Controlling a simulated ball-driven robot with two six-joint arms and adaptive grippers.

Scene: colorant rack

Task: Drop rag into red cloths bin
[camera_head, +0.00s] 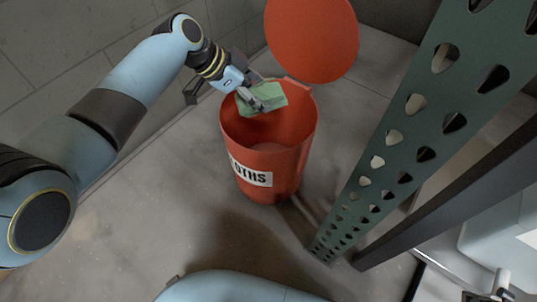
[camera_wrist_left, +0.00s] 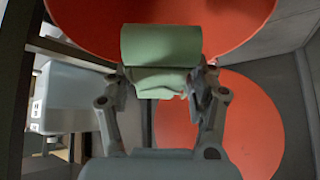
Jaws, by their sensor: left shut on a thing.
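The red cloths bin (camera_head: 285,165) stands upright on the floor with its round red lid (camera_head: 315,38) swung open at the back. A white label with dark letters is on its front. My left gripper (camera_head: 262,97) is shut on the green rag (camera_head: 270,98) and holds it over the bin's open mouth. In the left wrist view the folded green rag (camera_wrist_left: 160,48) sits between the two fingers, with the red bin (camera_wrist_left: 85,15) behind it. My right gripper is not in view.
A green perforated rack post (camera_head: 400,125) rises close to the right of the bin. A dark beam (camera_head: 450,195) runs beside it. A grey block wall (camera_head: 75,50) is behind at the left. The floor (camera_head: 150,220) left of the bin is clear.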

